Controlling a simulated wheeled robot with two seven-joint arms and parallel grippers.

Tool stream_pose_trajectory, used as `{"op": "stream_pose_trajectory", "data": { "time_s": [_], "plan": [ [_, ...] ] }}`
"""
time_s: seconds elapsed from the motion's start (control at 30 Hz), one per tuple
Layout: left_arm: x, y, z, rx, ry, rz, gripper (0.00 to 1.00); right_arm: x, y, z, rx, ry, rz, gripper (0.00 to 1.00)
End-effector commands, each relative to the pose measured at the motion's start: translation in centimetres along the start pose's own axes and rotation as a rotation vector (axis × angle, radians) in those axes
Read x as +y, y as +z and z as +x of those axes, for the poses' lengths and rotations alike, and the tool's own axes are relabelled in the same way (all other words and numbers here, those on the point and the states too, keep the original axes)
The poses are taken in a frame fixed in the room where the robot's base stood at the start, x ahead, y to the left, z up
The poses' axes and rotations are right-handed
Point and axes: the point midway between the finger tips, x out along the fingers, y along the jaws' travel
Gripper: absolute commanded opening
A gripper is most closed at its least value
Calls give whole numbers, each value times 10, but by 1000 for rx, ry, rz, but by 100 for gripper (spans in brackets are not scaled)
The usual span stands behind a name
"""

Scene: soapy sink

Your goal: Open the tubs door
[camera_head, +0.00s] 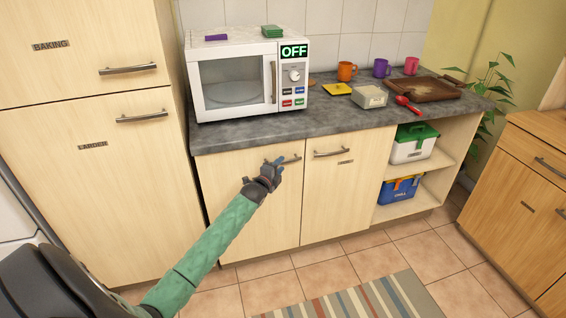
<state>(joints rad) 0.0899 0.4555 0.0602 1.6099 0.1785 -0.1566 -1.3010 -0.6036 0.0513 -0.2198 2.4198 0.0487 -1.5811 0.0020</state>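Two pale wood doors stand side by side under the grey counter, the left door (235,205) and the right door (345,200). Both look closed. The left door has a metal bar handle (291,159) near its upper right corner. The right door has a handle (331,153) at its upper left and a small label too small to read. No label reading "tubs" can be made out. My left gripper (274,170) is at the left door's handle, just below and in front of it. Whether its fingers touch or enclose the bar cannot be told. My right gripper is not in view.
A microwave (222,84) marked OFF, mugs, a grey box (369,96) and a brown tray (422,88) stand on the counter (330,112). Open shelves at right hold two cool boxes. Tall cupboards stand left, drawers right. The floor in front is clear except a striped rug (365,302).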

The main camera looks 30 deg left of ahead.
Motion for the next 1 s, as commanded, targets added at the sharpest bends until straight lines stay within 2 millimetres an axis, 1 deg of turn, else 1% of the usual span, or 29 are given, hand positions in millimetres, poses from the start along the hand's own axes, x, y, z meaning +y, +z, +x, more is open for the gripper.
{"op": "stream_pose_trajectory", "data": {
  "time_s": [0.03,0.1,0.23,0.43,0.63,0.67,0.7,0.83,1.0],
  "plan": [
    [-2,0,7,0,-1,-1,36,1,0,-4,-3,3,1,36],
    [-1,0,14,0,0,-1,36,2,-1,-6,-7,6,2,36],
    [-1,0,24,1,0,-1,36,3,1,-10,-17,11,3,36],
    [0,0,29,0,1,-1,36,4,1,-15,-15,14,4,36],
    [0,-1,29,1,1,-1,36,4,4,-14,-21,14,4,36],
    [0,-1,29,1,1,-1,34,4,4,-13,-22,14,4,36],
    [0,-1,29,1,1,-1,27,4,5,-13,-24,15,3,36],
    [1,-1,29,1,1,-1,1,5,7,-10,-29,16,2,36],
    [1,-1,29,1,1,-1,0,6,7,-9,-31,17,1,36]
  ]
}}
